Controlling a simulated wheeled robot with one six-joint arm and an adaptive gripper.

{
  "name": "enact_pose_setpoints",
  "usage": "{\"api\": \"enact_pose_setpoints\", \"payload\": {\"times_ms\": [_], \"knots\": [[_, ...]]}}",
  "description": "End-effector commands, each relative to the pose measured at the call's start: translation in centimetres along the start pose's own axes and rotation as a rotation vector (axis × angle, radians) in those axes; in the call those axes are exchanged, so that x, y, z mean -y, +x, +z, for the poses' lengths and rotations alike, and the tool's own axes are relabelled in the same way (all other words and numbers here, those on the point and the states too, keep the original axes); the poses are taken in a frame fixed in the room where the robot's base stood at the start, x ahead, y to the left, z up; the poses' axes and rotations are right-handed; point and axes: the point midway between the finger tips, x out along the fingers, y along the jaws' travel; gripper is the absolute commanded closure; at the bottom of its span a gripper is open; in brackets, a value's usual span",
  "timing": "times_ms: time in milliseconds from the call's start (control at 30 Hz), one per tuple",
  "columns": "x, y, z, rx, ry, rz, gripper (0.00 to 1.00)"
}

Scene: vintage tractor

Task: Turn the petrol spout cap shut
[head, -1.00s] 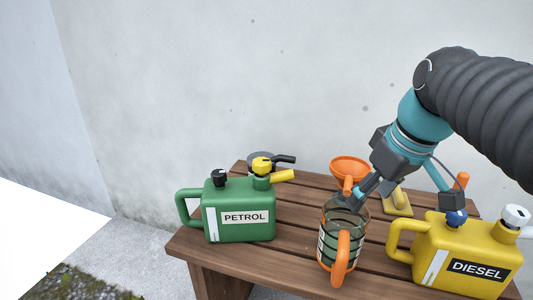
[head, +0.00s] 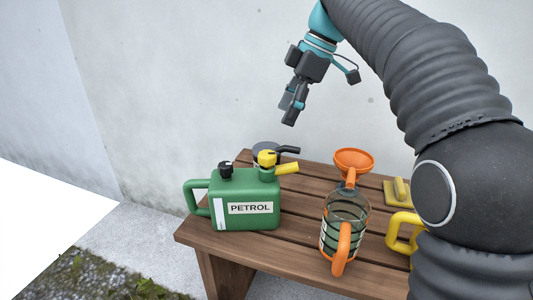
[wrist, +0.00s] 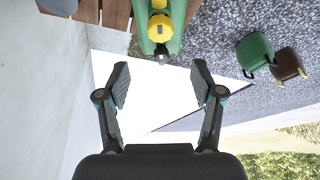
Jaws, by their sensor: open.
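The green petrol can (head: 246,207) stands upright on the left part of the wooden bench. Its yellow spout cap (head: 267,158) sits on top, with the yellow spout (head: 287,168) pointing right; a black cap (head: 226,171) is on the can's left. My gripper (head: 293,108) is open and empty, in the air above the can, pointing down. In the wrist view the yellow cap (wrist: 160,27) lies beyond the open fingers (wrist: 160,82), roughly centred between them and not touched. The black cap also shows there (wrist: 162,56). Part of the can is cut off at the top edge.
A clear jug (head: 345,212) with an orange handle and an orange funnel (head: 354,160) stand to the right on the bench (head: 300,245). A grey round thing (head: 266,148) with a dark handle is behind the can. My arm hides the bench's right end. A wall rises behind.

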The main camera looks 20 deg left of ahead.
Motion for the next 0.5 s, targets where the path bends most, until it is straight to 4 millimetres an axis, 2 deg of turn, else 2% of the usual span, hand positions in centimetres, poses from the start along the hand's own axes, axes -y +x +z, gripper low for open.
{"api": "enact_pose_setpoints", "payload": {"times_ms": [500], "knots": [[0.1,9.3,0.0,0.001,0.002,-0.002,0.33]]}}
